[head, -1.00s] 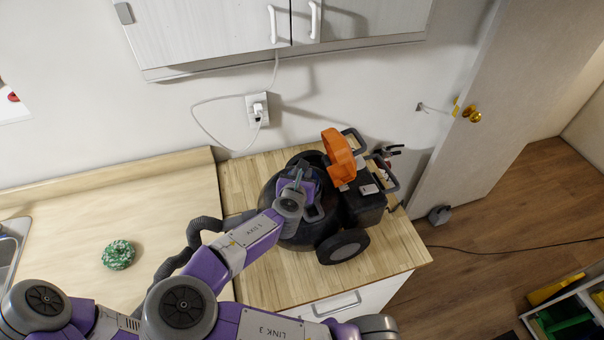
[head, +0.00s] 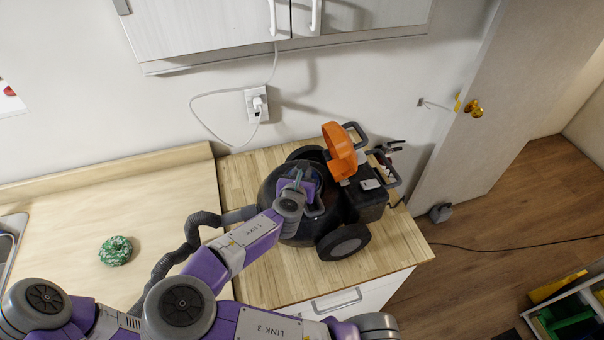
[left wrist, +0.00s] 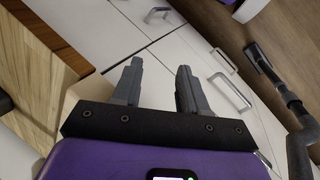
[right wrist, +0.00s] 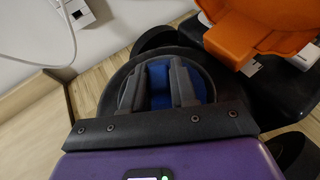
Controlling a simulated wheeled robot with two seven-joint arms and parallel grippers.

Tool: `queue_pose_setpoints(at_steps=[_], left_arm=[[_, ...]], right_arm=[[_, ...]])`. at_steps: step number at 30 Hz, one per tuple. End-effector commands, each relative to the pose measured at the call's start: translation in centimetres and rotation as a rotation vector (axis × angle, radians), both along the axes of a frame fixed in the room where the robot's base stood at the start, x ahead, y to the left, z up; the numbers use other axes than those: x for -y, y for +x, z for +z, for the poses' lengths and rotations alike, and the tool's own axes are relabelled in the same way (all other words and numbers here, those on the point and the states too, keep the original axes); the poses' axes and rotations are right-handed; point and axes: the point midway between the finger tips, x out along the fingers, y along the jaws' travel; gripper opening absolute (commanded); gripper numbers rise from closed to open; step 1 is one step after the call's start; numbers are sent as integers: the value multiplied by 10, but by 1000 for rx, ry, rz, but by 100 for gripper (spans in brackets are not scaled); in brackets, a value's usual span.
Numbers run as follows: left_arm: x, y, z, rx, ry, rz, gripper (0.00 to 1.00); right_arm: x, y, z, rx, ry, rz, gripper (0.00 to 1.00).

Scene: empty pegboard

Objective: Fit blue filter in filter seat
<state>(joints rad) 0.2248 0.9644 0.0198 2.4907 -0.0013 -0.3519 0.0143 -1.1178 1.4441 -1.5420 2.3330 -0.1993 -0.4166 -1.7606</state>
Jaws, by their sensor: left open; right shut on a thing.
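The black round vacuum body (head: 268,192), with its orange lid (head: 340,152) raised, stands on the wooden counter. My right gripper (head: 297,180) points down into its round top opening. In the right wrist view the fingers of my right gripper (right wrist: 161,66) are shut on the blue filter (right wrist: 159,82). Blue shows between and beside the fingers, inside the dark round rim (right wrist: 118,88). The filter seat is hidden under the filter and fingers, so I cannot tell whether the filter is fully down. My left gripper (left wrist: 160,70) is open and empty, in front of white cabinet fronts.
A ribbed hose (head: 190,235) runs left from the vacuum. A green ring-shaped thing (head: 115,250) lies on the left counter. A wall outlet (head: 256,104) with a plugged cable is behind. The door (head: 470,140) and open floor are at right.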

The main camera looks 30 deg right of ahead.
Motion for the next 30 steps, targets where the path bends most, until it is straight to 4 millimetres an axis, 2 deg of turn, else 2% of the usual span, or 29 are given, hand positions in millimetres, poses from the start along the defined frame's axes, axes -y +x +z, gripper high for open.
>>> queue_pose_setpoints(at_steps=[15,16,21,30], left_arm=[[0,0,-11,0,0,0,43],[0,0,-11,0,0,0,43],[0,0,-10,0,0,0,43],[0,0,-10,0,0,0,43]], right_arm=[[0,0,-14,0,0,0,0],[0,0,-14,0,0,0,29],[0,0,-13,-1,1,0,55],[0,-1,-13,-1,1,0,57]])
